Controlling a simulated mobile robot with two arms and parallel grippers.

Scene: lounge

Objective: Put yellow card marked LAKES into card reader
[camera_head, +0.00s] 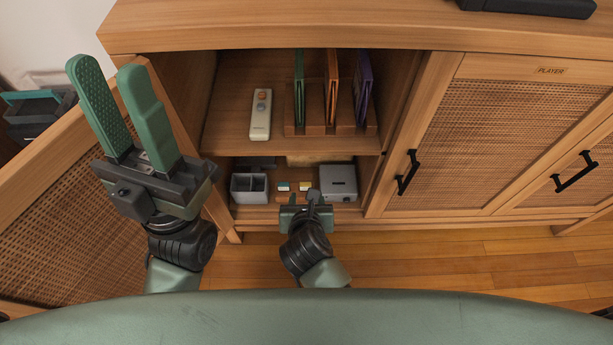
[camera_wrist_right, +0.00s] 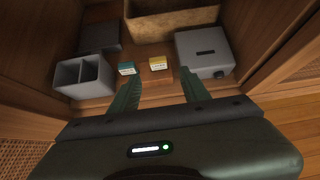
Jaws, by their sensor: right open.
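The yellow card (camera_head: 305,186) stands on the lower shelf of the open cabinet, next to a teal card (camera_head: 284,186). In the right wrist view the yellow card (camera_wrist_right: 157,64) and the teal card (camera_wrist_right: 126,68) sit side by side on a wooden holder; their lettering is too small to read. A grey box with a dark top slot, likely the card reader (camera_head: 338,182), stands to their right; it also shows in the wrist view (camera_wrist_right: 203,54). My right gripper (camera_wrist_right: 159,84) is open and empty, just in front of the cards. My left gripper (camera_head: 107,68) is open and empty, raised outside the cabinet.
A grey divided bin (camera_head: 249,189) stands left of the cards. A cork-like box (camera_wrist_right: 168,20) is behind. The upper shelf above holds a remote (camera_head: 261,114) and several cases in a wooden rack (camera_head: 330,130). The open door (camera_head: 85,200) is at left.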

